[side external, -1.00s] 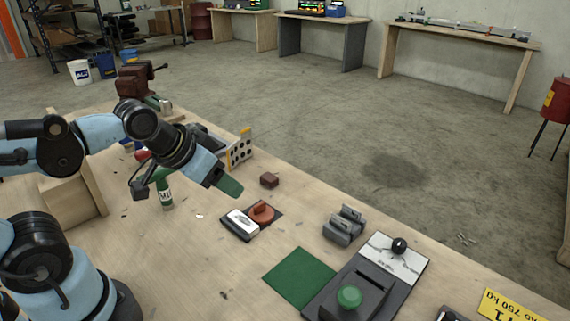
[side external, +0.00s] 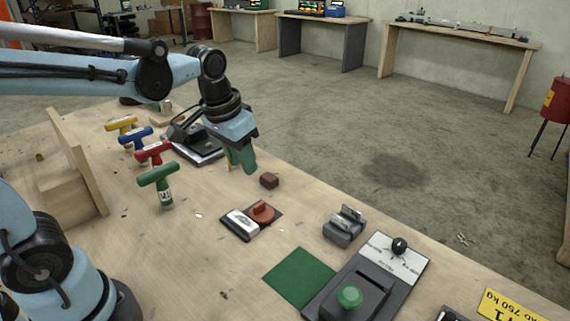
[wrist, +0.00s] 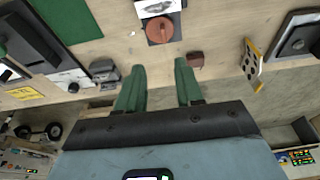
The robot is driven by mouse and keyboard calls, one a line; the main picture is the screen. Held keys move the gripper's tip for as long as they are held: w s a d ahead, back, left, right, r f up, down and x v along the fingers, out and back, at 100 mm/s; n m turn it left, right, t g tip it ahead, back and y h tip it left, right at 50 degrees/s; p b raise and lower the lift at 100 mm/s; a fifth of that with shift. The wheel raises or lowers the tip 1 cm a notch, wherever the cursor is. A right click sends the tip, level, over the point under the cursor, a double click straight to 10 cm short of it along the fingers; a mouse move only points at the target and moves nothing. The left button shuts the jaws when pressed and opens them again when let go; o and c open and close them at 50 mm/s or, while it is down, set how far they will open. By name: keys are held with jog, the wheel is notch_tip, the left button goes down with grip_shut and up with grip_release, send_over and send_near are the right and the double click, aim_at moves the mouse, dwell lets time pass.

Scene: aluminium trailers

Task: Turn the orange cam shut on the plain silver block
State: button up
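The orange cam (side external: 263,211) is a round disc with a raised grip, on a dark plate on the bench. A pale, silver-white block (side external: 239,222) with a dark marking on top lies on the same plate beside it. I cannot tell whether cam and block touch. The wrist view shows the cam (wrist: 159,29) near the top centre, with the block (wrist: 158,6) cut by the frame's edge. My gripper (side external: 241,170) has green fingers pointing down, above the bench and behind the cam. In the wrist view its fingers (wrist: 160,66) are apart with nothing between them.
A small brown block (side external: 269,180) lies near the gripper. A grey ridged block (side external: 344,226), a green mat (side external: 298,277) and a dial panel (side external: 398,257) are at right. Several coloured T-handles, one green (side external: 160,181), stand at left. Bare bench lies in front of the cam.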

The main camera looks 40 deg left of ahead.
aim_at(259, 204)
jog(key=w+f+g, duration=0.1)
jog(key=f, duration=0.3)
jog(key=w+f+g, duration=0.1)
jog(key=w+f, duration=0.1)
jog(key=f, duration=0.3)
jog(key=w+f, duration=0.1)
jog(key=f, duration=0.3)
jog(key=shift+w+a+f+g, duration=0.2)
jog(key=shift+a+f+g, duration=0.15)
jog(key=shift+f+g, duration=0.05)
jog(key=shift+c, duration=0.3)
grip_shut()
